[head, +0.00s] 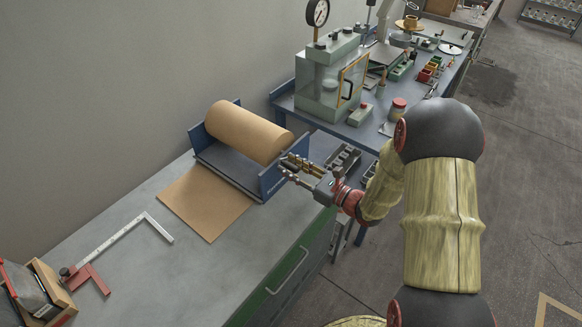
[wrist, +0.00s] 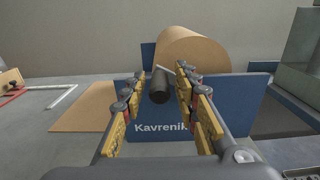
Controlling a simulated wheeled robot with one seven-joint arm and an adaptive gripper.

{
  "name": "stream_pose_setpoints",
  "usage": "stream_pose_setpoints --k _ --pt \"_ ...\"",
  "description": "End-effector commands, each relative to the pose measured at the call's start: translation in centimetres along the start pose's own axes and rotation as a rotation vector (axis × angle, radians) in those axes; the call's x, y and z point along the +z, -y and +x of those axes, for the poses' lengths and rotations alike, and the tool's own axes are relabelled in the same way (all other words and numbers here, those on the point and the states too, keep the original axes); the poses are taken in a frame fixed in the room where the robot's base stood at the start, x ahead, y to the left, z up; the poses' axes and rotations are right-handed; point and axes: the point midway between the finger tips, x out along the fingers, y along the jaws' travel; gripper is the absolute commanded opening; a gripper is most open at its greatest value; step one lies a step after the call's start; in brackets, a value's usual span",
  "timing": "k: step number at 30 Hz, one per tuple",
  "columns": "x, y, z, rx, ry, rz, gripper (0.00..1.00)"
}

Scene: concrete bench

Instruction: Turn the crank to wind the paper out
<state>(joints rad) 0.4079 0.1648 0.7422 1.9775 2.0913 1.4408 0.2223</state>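The brown paper roll (head: 248,131) lies in a blue dispenser (head: 268,184) on the grey bench. A sheet of paper (head: 205,203) extends from its front onto the bench; it also shows in the wrist view (wrist: 82,119). In the wrist view, the crank's dark handle (wrist: 160,88) stands out from the blue side plate marked "Kavrenik" (wrist: 247,100). My gripper (wrist: 159,82) has its yellow-padded fingers on both sides of the handle, with gaps visible. In the head view, my gripper (head: 289,169) is at the dispenser's right end and the crank is largely hidden.
A white-and-red square (head: 125,236) lies on the bench left of the sheet. A wooden box (head: 42,292) stands at the near left. A green-grey machine (head: 330,80) and small trays stand on the blue table behind. Open bench lies around the sheet.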

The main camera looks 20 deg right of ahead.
Motion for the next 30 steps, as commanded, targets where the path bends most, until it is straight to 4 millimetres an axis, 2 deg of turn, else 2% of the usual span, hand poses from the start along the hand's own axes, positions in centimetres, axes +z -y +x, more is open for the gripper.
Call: stream_pose_setpoints --k 15,30 --pt "-0.01 0.0 -0.02 0.0 0.0 0.0 0.0" --pt "-0.01 0.01 -0.02 0.0 0.0 0.0 0.0"
